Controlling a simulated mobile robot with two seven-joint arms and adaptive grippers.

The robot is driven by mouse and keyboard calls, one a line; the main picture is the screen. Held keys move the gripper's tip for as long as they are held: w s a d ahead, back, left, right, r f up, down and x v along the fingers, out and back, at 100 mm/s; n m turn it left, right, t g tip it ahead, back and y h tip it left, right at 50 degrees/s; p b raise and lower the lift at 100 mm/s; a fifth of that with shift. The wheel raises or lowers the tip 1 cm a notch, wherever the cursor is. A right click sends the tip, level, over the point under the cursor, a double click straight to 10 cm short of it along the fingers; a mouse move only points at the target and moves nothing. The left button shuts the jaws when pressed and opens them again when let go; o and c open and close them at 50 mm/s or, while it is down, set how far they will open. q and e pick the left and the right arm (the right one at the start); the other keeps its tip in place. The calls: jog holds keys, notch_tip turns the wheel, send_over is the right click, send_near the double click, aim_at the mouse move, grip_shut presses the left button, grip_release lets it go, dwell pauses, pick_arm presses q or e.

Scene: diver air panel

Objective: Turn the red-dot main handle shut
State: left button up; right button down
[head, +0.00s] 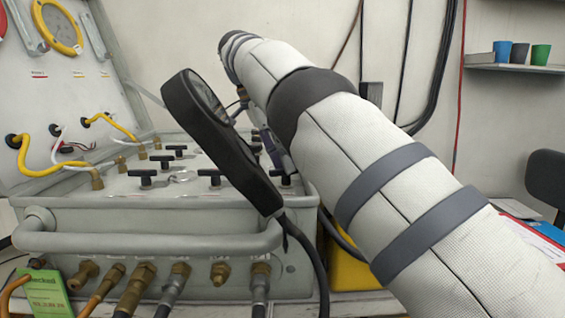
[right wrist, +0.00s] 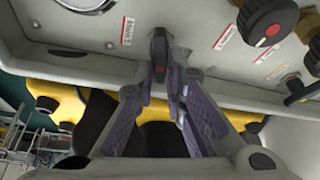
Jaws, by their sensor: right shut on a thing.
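The red-dot handle (right wrist: 159,48) is a small black lever on the grey panel, at the top middle of the right wrist view. Its red dot shows near its lower end. My right gripper (right wrist: 159,86) has its two fingertips closed around this lower end. In the head view my right gripper (head: 275,150) is mostly hidden behind my arm and a black oval-headed object, at the panel's right side. The red-dot handle cannot be made out there. My left gripper is in neither view.
The grey panel box (head: 130,212) carries several black T-handles (head: 143,177) and brass fittings. The black oval-headed object (head: 215,140) with a cable stands close before my right arm. A round black knob (right wrist: 268,22) with a reddish centre sits right of the gripper. A yellow object (head: 350,268) stands beside the box.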

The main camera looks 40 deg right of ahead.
dwell(0.5)
jog(key=c, duration=1.9)
grip_release()
